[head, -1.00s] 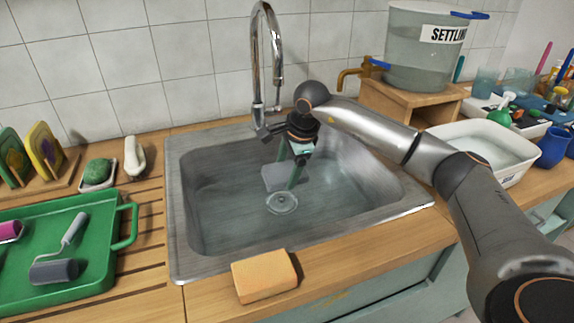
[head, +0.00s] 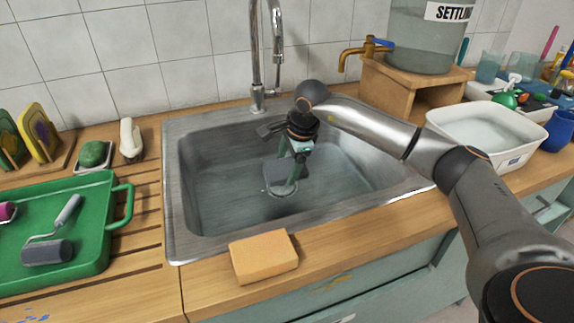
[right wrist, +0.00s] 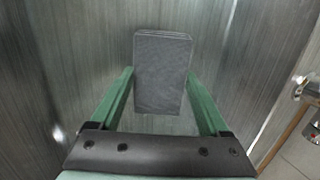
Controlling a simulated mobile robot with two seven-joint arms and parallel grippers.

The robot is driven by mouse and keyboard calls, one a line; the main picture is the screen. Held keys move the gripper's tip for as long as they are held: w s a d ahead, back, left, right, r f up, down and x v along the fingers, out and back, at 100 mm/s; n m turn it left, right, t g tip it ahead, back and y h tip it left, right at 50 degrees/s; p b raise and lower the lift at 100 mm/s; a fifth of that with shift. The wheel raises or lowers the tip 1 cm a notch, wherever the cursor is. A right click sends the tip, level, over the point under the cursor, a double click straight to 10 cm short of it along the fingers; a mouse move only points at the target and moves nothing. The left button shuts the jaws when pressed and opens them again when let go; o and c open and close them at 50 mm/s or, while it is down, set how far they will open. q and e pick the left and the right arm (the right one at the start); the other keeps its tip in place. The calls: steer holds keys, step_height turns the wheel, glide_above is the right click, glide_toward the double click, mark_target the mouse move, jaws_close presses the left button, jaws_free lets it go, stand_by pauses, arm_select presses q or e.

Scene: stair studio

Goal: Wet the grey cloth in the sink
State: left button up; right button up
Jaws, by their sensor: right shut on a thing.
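The grey cloth (head: 277,173) is a folded, flat rectangle down inside the steel sink (head: 206,205). My right gripper (head: 290,180) reaches into the sink from above and is shut on the cloth. In the right wrist view the cloth (right wrist: 162,72) sits between the green fingers. The cloth hangs just over the drain (head: 281,190), low in the basin. The basin floor looks like it is under clear, still water; I cannot tell how much of the cloth is in it. My left gripper is not in view.
The chrome faucet (head: 257,60) stands behind the sink. An orange sponge (head: 264,257) lies on the front edge. A green tray (head: 95,255) with rollers is at left. A white tub (head: 510,150) and a wooden stand (head: 395,92) with a water container (head: 420,40) are at right.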

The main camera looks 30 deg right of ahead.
mark_target(282, 163)
step_height(282, 163, up, 3)
steer(key=shift+f+p, duration=0.2)
steer(key=shift+p, duration=0.85)
step_height(282, 163, up, 2)
steer(key=shift+p, duration=0.75)
step_height(282, 163, up, 2)
steer(key=shift+p, duration=0.8)
arm_select(q)
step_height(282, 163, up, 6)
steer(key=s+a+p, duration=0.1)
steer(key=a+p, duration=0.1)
steer(key=p, duration=0.1)
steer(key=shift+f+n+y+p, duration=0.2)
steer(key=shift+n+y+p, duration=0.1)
arm_select(e)
step_height(282, 163, up, 5)
steer(key=shift+f, duration=0.15)
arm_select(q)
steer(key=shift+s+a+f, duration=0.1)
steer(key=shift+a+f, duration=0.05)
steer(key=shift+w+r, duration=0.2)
